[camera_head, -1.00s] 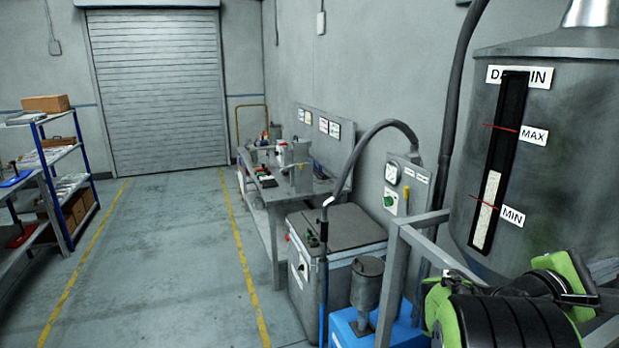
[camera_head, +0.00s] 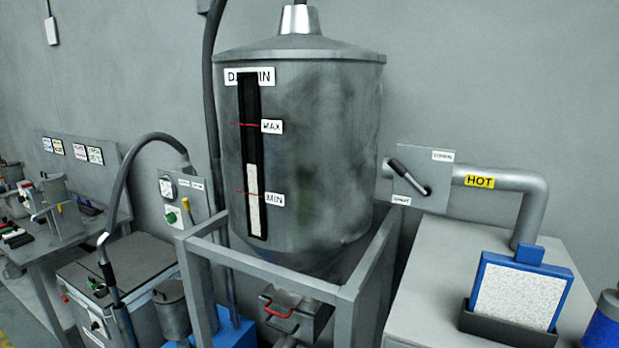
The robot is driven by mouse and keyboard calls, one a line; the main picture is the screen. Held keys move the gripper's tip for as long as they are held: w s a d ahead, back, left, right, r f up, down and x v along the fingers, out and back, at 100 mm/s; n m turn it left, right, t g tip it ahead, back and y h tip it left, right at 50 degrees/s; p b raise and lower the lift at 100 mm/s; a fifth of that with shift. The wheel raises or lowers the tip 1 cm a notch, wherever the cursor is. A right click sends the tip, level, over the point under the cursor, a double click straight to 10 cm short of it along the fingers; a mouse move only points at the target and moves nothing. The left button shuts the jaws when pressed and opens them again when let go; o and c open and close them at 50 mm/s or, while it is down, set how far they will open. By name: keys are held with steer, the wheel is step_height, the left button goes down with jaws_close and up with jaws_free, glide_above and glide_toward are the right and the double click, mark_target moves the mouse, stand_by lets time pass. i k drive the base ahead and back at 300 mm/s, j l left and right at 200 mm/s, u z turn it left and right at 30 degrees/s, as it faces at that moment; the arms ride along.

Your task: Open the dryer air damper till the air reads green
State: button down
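A pipe (camera_head: 500,178) with a yellow HOT label runs from the grey hopper (camera_head: 320,150) to the right. On the pipe is a plate (camera_head: 432,172) with a black lever handle (camera_head: 410,177), which slants from upper left to lower right. Small labels sit at the plate's upper right and lower left; their text is too small to read surely. A round gauge (camera_head: 166,188) with a white face is on the wall panel at left; its reading cannot be made out. I see no air reading in green. My gripper is out of view.
The hopper stands in a grey frame (camera_head: 350,290) with a red-handled slide (camera_head: 281,307) below. A grey cabinet (camera_head: 420,300) at right bears a blue-framed panel (camera_head: 519,290) in a dark holder. A hose and a grey box (camera_head: 120,265) stand at left.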

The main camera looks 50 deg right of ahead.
mark_target(395, 165)
steer(key=k+j+z, duration=0.1)
steer(key=z, duration=1.9)
steer(key=k+l, duration=0.05)
steer(key=l, duration=0.05)
